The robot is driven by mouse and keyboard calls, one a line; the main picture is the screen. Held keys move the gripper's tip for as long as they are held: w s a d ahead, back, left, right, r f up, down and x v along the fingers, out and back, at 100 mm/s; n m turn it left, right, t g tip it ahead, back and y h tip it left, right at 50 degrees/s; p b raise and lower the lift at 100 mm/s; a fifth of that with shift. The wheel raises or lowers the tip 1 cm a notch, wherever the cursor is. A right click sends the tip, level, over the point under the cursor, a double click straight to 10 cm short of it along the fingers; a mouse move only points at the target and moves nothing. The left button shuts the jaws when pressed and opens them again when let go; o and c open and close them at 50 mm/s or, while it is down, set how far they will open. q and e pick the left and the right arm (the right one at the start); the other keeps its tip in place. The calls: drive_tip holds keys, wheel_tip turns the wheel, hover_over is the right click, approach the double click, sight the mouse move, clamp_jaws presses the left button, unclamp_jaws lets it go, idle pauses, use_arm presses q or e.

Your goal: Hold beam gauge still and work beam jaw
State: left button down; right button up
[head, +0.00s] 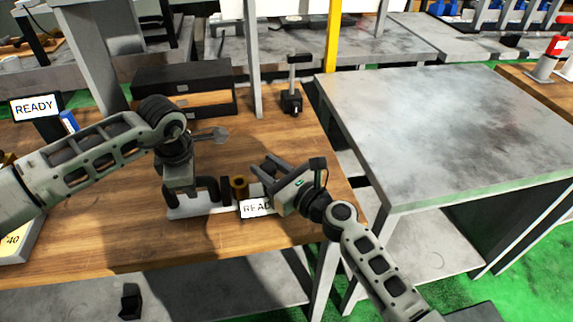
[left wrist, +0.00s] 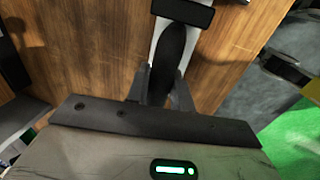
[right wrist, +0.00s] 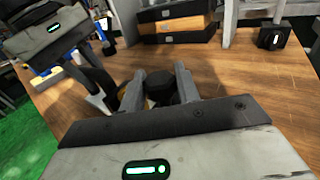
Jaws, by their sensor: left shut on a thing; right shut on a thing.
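The beam gauge (head: 188,211) is a white bar lying on the wooden bench, with a black arched handle (head: 208,184), a brass-coloured cylinder (head: 239,186) and a small display (head: 256,208) reading "READ", partly covered. My left gripper (head: 182,194) is over its left end. In the left wrist view the fingers (left wrist: 160,92) are shut on the black handle above the white bar. My right gripper (head: 264,174) reaches in from the right. In the right wrist view its fingers (right wrist: 162,84) close around a dark round part, seemingly the beam jaw (right wrist: 160,88). Its contact points are partly hidden.
A small black stand (head: 291,95) is at the back right, and a "READY" screen (head: 36,107) at the left. A grey table (head: 450,125) adjoins on the right. The bench front is clear.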

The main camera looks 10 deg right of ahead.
sight(247, 182)
drive_tip(key=a, duration=0.4)
drive_tip(key=shift+s+a, duration=0.15)
drive_tip(key=shift+a, duration=0.25)
drive_tip(key=o, duration=0.7)
drive_tip(key=shift+o, duration=0.2)
drive_tip(key=shift+d, duration=0.2)
drive_tip(key=shift+s+d, duration=0.1)
drive_tip(key=shift+d, duration=0.05)
drive_tip(key=v, duration=1.1)
drive_tip(key=shift+s+d, duration=0.15)
drive_tip(key=shift+s, duration=0.1)
